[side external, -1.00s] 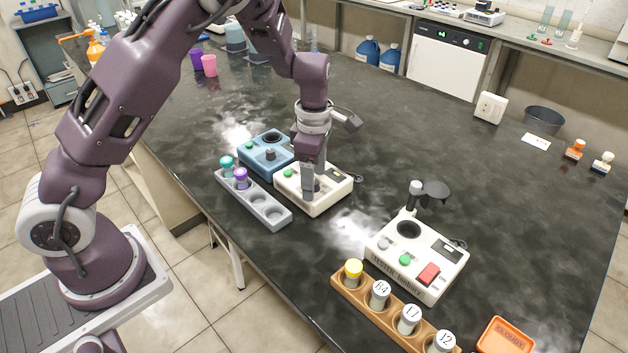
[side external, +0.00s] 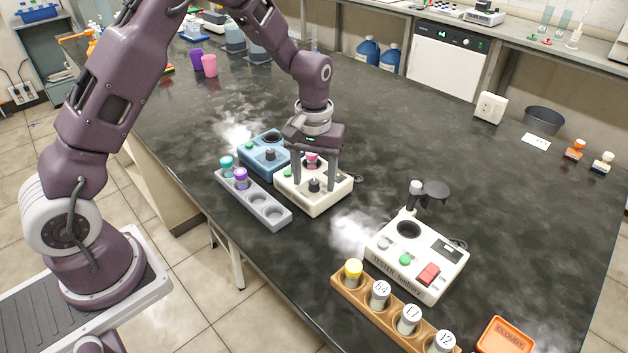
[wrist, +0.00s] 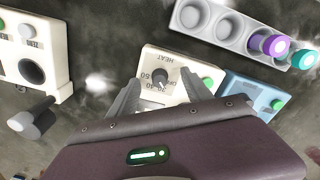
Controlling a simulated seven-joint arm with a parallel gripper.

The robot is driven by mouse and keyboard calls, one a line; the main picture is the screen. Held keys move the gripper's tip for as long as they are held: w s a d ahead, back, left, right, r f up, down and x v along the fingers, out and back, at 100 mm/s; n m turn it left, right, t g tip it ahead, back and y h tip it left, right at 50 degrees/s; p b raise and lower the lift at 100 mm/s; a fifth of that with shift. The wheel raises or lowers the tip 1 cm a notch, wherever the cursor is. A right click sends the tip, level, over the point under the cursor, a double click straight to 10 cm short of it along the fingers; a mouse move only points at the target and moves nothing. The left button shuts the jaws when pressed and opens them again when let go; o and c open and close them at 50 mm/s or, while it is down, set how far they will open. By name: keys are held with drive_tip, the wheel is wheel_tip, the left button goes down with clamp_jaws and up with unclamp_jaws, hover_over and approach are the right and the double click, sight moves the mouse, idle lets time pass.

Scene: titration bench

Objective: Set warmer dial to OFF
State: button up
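The warmer is a white box (side external: 318,202) with a dark dial (side external: 314,185), a green button and a pink-topped vial (side external: 311,160) at its back. In the wrist view the dial (wrist: 160,77) has HEAT and number markings around it; small lettering at its right looks like OFF. I cannot tell its exact setting. My gripper (side external: 314,186) points down over the warmer, its two fingers spread on either side of the dial. In the wrist view a gap shows between the dial and each finger of my gripper (wrist: 163,88); nothing is held.
A blue dial box (side external: 262,160) stands close behind-left of the warmer. A grey rack (side external: 262,208) with teal- and purple-capped vials lies along its front-left. A white tester module (side external: 420,275) and a wooden vial rack (side external: 345,290) stand to the right, beyond clear bench.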

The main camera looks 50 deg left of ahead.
sight(314, 181)
clamp_jaws()
drive_tip(key=n, duration=0.6)
drive_tip(key=shift+o, duration=2)
unclamp_jaws()
drive_tip(key=shift+r, duration=3.55)
